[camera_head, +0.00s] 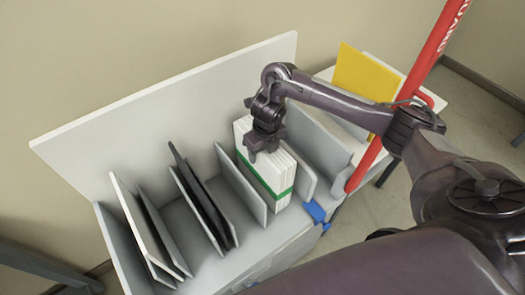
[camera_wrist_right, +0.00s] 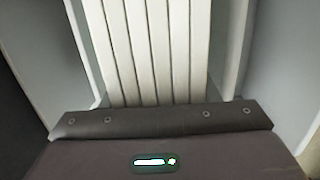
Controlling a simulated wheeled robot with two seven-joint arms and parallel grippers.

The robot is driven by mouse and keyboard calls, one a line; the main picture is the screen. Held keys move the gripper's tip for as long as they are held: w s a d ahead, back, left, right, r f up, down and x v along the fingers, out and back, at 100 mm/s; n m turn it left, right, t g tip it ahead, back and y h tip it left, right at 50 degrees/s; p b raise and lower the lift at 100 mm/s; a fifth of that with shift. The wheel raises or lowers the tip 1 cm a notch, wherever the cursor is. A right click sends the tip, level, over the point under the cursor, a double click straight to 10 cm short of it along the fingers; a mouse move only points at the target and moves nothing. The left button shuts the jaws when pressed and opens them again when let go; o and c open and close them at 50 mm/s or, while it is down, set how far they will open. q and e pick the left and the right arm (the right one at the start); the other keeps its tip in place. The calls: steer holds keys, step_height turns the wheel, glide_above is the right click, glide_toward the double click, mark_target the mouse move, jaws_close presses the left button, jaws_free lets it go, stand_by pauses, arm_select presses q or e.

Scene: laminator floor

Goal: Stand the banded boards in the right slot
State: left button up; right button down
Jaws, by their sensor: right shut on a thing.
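The banded boards (camera_head: 264,173) are a stack of several white boards with a green band around them. They stand nearly upright in the right slot of the grey rack, between a grey divider (camera_head: 239,182) on their left and a lighter wall (camera_head: 303,172) on their right. My right gripper (camera_head: 263,150) is shut on them at their upper end. In the right wrist view the white boards (camera_wrist_right: 160,50) run side by side between grey walls, above the dark gripper body. How their lower edges meet the slot floor is hidden. My left gripper is not in view.
Dark boards (camera_head: 199,196) and pale boards (camera_head: 138,224) lean in slots to the left. A tall back panel (camera_head: 150,112) stands behind. A blue clip (camera_head: 316,211) sits at the front edge. A red post (camera_head: 414,88) and yellow board (camera_head: 364,75) are on the right.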

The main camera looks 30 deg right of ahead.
steer(key=shift+f, duration=0.1)
steer(key=c, duration=0.9)
jaws_free()
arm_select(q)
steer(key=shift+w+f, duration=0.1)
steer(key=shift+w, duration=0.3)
arm_select(e)
steer(key=o, duration=0.4)
steer(key=r+p, duration=0.1)
steer(key=r, duration=0.3)
steer(key=s+r+p, duration=0.1)
steer(key=r+p, duration=0.1)
steer(key=r, duration=0.2)
steer(key=r+p, duration=0.1)
steer(key=r, duration=0.3)
steer(key=shift+s+d+r, duration=0.1)
steer(key=shift+s, duration=0.15)
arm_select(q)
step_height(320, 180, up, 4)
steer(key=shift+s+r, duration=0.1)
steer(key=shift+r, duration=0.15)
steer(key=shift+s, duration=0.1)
